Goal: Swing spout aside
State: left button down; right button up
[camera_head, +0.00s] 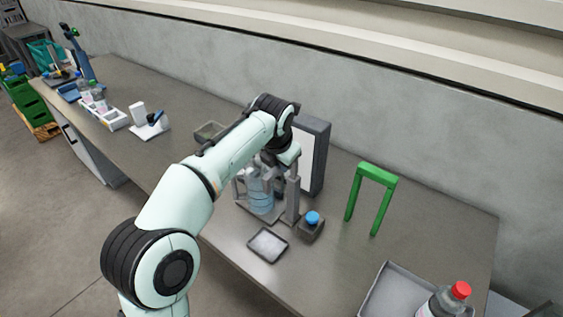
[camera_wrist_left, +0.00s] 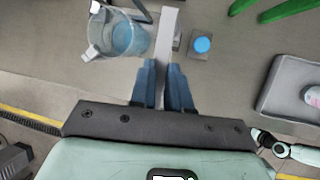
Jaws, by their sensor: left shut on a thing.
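The spout shows in the left wrist view as a pale grey bar (camera_wrist_left: 168,42) running up between my fingers. My left gripper (camera_wrist_left: 163,88) is shut on this bar with its dark blue fingers. My right gripper is in neither view.
A blue-topped button box (camera_head: 312,222) and a small grey tray (camera_head: 267,245) are near the stand. A dark panel (camera_head: 318,160) stands behind it. A green frame (camera_head: 377,175) and a larger tray (camera_head: 370,302) with a red-capped bottle (camera_head: 449,299) are to the right.

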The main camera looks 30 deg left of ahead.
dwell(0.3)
pick_arm(q)
jog(key=c, duration=1.1)
grip_release()
jog(key=shift+r, duration=0.1)
jog(key=v, duration=1.3)
jog(key=shift+p, duration=0.3)
jog(key=shift+d, duration=0.1)
